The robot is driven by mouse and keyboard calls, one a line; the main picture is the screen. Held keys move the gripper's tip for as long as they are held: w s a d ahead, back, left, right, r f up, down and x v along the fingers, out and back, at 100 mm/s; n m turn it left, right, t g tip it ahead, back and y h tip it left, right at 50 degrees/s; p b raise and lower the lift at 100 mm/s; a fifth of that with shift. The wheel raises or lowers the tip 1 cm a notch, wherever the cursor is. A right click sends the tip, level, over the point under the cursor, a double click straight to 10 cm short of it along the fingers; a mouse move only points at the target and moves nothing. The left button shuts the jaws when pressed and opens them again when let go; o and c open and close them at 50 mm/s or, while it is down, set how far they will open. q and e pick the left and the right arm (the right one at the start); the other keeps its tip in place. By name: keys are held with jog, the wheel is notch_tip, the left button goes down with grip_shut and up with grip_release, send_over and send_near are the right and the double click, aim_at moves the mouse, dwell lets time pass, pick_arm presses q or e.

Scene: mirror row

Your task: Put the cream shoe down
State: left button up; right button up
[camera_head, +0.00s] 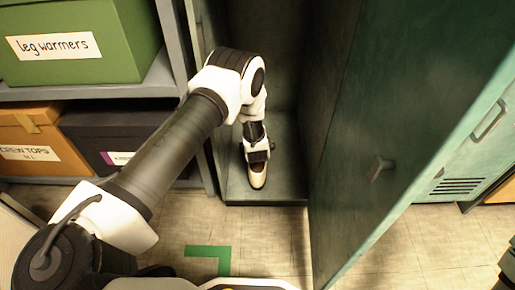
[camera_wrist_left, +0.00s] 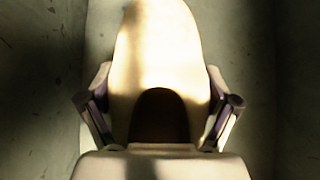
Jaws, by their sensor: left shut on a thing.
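The cream shoe (camera_head: 257,176) is inside the open locker, at or just above its floor (camera_head: 284,192), near the front. I cannot tell whether it touches the floor. My left gripper (camera_head: 257,158) reaches down into the locker and is shut on the shoe. In the left wrist view the shoe (camera_wrist_left: 158,60) fills the middle, with its dark opening towards me. The fingers of my left gripper (camera_wrist_left: 158,112) press on both its sides. My right gripper is not in view.
On the left, a grey shelf (camera_head: 95,90) holds a green box (camera_head: 80,40), an orange box (camera_head: 35,140) and a dark box (camera_head: 115,135). A green tape corner (camera_head: 210,252) marks the floor.

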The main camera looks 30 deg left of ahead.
pick_arm(q)
jog(key=o, duration=1.3)
jog(key=shift+r, duration=0.2)
jog(key=p+v, duration=0.7)
jog(key=v, duration=0.5)
jog(key=shift+d, duration=0.1)
